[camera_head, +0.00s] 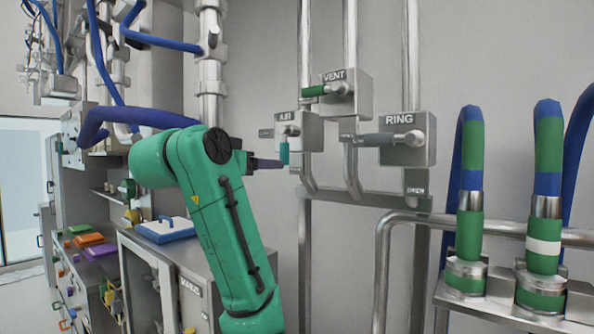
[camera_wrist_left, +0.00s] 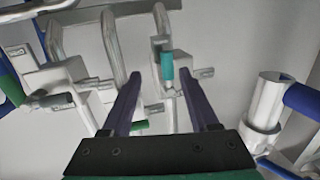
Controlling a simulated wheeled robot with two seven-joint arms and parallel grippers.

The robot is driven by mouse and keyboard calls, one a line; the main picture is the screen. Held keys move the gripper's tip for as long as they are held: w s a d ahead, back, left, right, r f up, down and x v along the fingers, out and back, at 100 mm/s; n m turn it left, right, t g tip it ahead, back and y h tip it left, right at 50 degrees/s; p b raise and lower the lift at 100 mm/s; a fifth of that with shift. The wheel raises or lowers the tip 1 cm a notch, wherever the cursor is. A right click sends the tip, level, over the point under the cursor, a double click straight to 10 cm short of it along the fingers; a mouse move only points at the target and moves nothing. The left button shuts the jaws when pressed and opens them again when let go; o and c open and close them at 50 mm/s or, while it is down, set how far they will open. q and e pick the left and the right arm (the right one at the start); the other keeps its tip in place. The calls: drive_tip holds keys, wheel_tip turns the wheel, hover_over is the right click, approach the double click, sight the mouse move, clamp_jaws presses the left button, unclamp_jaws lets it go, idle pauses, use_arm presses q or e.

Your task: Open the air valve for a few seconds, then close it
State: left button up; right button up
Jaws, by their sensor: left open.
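The air valve (camera_head: 300,130) is a grey wall box, with a short teal handle (camera_head: 284,152) hanging down from its front. My left gripper (camera_head: 268,163) points right toward this handle, its dark purple fingers close to it in the head view. In the left wrist view the two fingers are spread wide, and the teal handle (camera_wrist_left: 167,66) shows beyond and between their tips. The fingers are open and hold nothing. I cannot tell how far the tips are from the handle. My right gripper is not in view.
Right of the air valve are the VENT valve (camera_head: 345,92) with a green handle and the RING valve (camera_head: 408,140) with a grey handle. Vertical metal pipes run behind them. Thick green and blue hoses (camera_head: 470,175) stand at the right. A grey cabinet (camera_head: 180,275) is below left.

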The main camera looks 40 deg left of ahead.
sight(282, 149)
use_arm(q)
drive_tip(key=shift+t, duration=0.4)
drive_tip(key=w+a+r+p, duration=0.1)
drive_tip(key=w+p, duration=0.1)
drive_tip(key=w, duration=0.1)
drive_tip(key=w+a+r+p, duration=0.1)
drive_tip(key=w+p, duration=0.2)
drive_tip(key=w, duration=0.1)
drive_tip(key=w+a+r+p, duration=0.1)
drive_tip(key=w+a+p, duration=0.1)
drive_tip(key=w+p, duration=0.1)
drive_tip(key=shift+w, duration=0.7)
drive_tip(key=shift+d, duration=0.1)
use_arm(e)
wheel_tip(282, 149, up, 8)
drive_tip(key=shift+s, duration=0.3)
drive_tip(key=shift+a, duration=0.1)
use_arm(q)
clamp_jaws()
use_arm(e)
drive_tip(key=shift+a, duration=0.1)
